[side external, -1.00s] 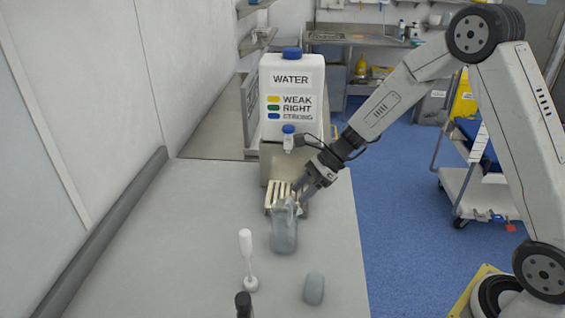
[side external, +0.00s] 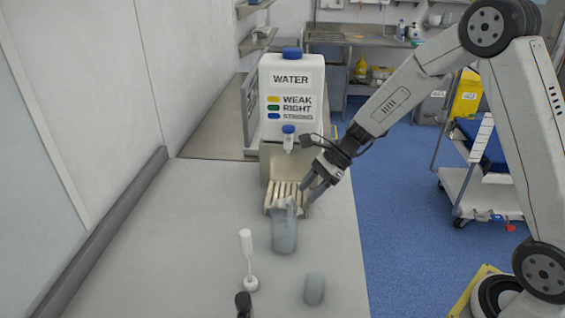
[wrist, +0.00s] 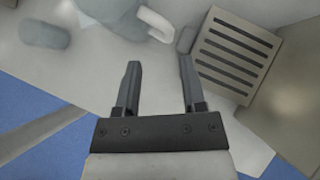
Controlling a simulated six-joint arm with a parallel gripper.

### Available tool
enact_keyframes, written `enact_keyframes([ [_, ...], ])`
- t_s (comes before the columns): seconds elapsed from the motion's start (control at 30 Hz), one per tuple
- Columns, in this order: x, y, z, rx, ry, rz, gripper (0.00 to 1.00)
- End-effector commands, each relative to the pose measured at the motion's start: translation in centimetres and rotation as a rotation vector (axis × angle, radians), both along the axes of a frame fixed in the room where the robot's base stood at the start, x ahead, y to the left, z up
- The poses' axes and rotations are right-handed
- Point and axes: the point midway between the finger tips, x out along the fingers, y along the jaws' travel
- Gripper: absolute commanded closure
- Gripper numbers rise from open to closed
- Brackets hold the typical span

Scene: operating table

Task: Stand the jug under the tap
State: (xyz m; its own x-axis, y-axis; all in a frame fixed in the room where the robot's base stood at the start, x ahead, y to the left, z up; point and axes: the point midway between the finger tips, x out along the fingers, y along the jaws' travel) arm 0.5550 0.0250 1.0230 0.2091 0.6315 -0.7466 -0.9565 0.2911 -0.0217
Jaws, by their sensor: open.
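The translucent grey-blue jug (side external: 284,236) stands upright on the counter in front of the slatted drip tray (side external: 274,206). The tap (side external: 288,142) is on the front of the white water container (side external: 291,80), above and behind the jug. My gripper (side external: 305,203) is just right of the jug's upper part. In the wrist view my gripper (wrist: 160,64) is open and empty. The jug (wrist: 110,12) is cut off at the top edge there, its pale handle (wrist: 157,22) beyond the fingertips. The drip tray (wrist: 205,72) is beside the right finger.
A grey rounded object (side external: 314,289) lies in front of the jug, to the right. A white upright utensil (side external: 247,262) and a dark-topped item (side external: 243,304) stand to the left. The counter's left side is clear. Its right edge drops to blue floor.

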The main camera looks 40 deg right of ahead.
Motion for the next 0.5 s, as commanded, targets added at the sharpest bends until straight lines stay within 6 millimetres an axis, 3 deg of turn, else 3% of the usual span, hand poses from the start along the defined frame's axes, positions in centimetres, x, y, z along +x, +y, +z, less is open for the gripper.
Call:
enact_keyframes([
  [0.27,-5.7,-0.1,-0.1,-0.299,-0.154,0.409,0.48],
  [0.5,-11.2,-1.3,0.2,-0.594,-0.351,0.936,0.48],
])
